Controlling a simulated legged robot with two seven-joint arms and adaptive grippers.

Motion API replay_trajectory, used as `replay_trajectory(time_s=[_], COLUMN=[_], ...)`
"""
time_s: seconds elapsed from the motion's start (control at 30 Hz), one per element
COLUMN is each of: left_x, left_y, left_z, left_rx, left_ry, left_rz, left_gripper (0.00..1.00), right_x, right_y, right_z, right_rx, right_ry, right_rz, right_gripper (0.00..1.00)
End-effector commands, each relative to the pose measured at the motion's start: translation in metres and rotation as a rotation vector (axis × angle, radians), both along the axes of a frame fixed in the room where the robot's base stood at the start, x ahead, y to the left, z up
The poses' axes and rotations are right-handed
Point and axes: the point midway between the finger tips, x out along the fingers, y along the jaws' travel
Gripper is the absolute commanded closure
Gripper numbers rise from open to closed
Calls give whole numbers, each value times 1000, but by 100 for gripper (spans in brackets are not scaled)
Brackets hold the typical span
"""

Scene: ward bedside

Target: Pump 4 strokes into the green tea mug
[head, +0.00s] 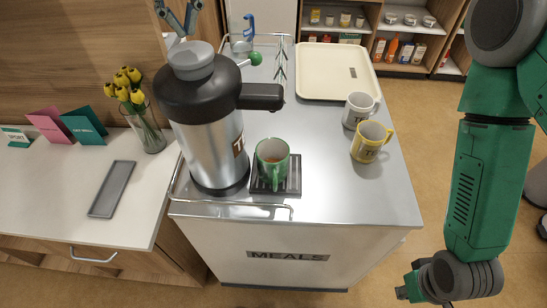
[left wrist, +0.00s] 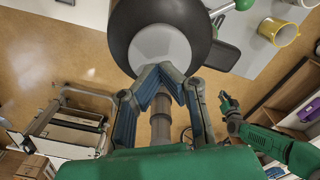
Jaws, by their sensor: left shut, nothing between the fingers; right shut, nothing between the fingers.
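The steel pump pot (head: 213,140) with a black top stands on the cart. Its grey round button (head: 191,60) also shows in the left wrist view (left wrist: 160,45). The green tea mug (head: 272,160) stands upright on a dark drip tray (head: 291,184) below the pot's black spout (head: 261,96), with brown liquid inside. My left gripper (head: 181,34) is shut and empty at the button; its fingertips (left wrist: 160,72) overlap the button's edge in the wrist view. I cannot tell whether they touch it. My right gripper (head: 408,291) is low at the right, away from the cart, shut and empty.
A white mug (head: 357,111) and a yellow mug (head: 368,149) stand at the cart's right. A cream tray (head: 335,72) lies behind them. A flower vase (head: 149,133) and a grey tray (head: 112,189) are on the left counter. The cart's front right is clear.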

Motion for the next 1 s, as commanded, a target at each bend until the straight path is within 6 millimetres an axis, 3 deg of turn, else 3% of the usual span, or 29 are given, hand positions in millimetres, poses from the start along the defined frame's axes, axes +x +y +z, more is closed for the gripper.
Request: replay_trajectory(time_s=[0.47, 1.0], left_x=[0, 0], left_y=[0, 0], left_z=[-1, -18], left_rx=[0, 0], left_ry=[0, 0], left_rz=[0, 0], left_gripper=[100, 100], right_x=[0, 0], right_y=[0, 0], right_z=[-1, -6], right_rx=[0, 0], right_ry=[0, 0], right_rz=[0, 0], right_gripper=[100, 100])
